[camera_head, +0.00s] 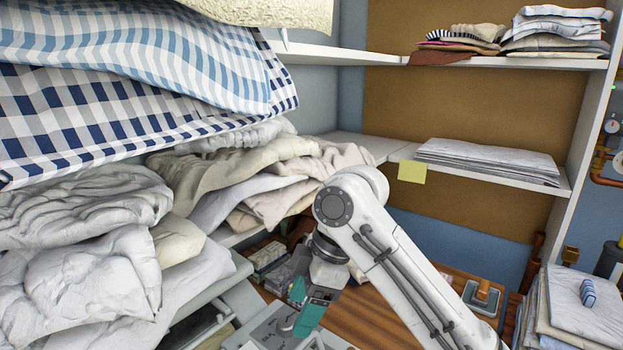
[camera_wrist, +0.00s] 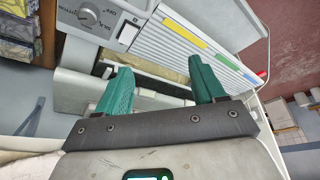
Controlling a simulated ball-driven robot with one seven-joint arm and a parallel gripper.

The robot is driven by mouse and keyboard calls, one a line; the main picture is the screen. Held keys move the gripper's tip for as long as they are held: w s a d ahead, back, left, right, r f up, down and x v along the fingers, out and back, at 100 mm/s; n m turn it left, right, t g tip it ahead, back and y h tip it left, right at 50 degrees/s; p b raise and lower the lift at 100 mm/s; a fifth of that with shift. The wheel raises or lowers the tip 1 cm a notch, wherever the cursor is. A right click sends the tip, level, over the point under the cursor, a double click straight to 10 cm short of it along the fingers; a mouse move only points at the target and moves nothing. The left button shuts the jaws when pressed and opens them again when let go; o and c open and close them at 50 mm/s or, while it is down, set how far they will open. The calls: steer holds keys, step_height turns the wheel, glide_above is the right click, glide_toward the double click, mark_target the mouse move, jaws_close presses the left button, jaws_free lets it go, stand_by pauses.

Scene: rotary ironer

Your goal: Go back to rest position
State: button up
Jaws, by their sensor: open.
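My gripper (camera_wrist: 160,72) shows in the wrist view with two teal fingers spread apart and nothing between them. The rotary ironer (camera_wrist: 140,38) lies beyond the fingers in the wrist view, with a dial, a switch and a ribbed panel with coloured strips. Part of a grey machine (camera_head: 268,330) shows below my gripper in the head view. I cannot tell whether the fingers touch it.
Piled bedding (camera_head: 85,235) and checked cloths (camera_head: 130,95) crowd the left. Shelves with folded linen (camera_head: 490,160) stand at the back right. A wooden worktop (camera_head: 365,322) lies under my arm. Folded white cloth (camera_head: 580,305) is at the lower right.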

steer(key=s+f+m, duration=0.1)
steer(key=f, duration=0.3)
steer(key=s+d+f+m+y+b, duration=0.1)
steer(key=s+f+m, duration=0.1)
steer(key=f, duration=0.3)
steer(key=s+d+f+m+t+b, duration=0.1)
steer(key=f+m, duration=0.1)
steer(key=f, duration=0.3)
steer(key=shift+s+f+y, duration=0.2)
steer(key=shift+y, duration=0.2)
steer(key=s+d+f+m+t+h+b, duration=0.2)
steer(key=s+d+f+m+h+b, duration=0.15)
steer(key=s+d+f+m, duration=1.15)
steer(key=s+d+f+h, duration=0.1)
steer(key=s+d+f, duration=0.3)
steer(key=s+d, duration=0.2)
steer(key=s+d+f+g+h+b, duration=0.1)
steer(key=s+d+f, duration=0.3)
steer(key=s, duration=0.6)
steer(key=shift+d+h+b, duration=0.3)
steer(key=shift+d+h, duration=0.25)
steer(key=shift+d, duration=0.3)
